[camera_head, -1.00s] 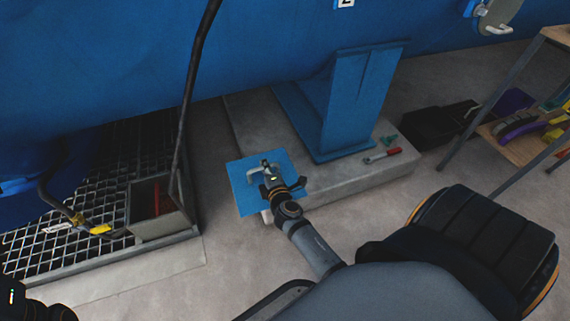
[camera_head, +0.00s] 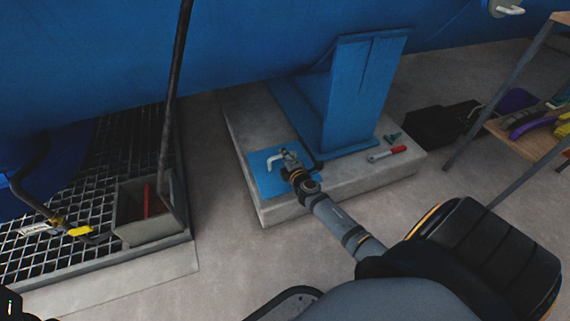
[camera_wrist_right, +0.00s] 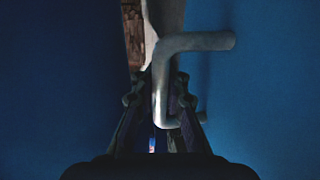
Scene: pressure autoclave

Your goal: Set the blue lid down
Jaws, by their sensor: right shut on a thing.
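The blue lid (camera_head: 266,182) is a flat square plate with a pale bent handle (camera_head: 277,160). In the head view it is over the left front part of the concrete plinth, beside the blue support foot. Whether it touches the plinth I cannot tell. My right gripper (camera_head: 289,160) is at the handle. In the right wrist view the fingers (camera_wrist_right: 160,115) are closed around the handle (camera_wrist_right: 190,42), with the blue lid (camera_wrist_right: 265,90) filling the right side. Of my left arm only a dark part shows at the lower left corner; its gripper is out of sight.
An open grey box (camera_head: 143,215) stands on the grating at left. A dark bin (camera_head: 440,125) and shelf (camera_head: 525,145) are at right. Bare floor (camera_head: 225,250) lies in front.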

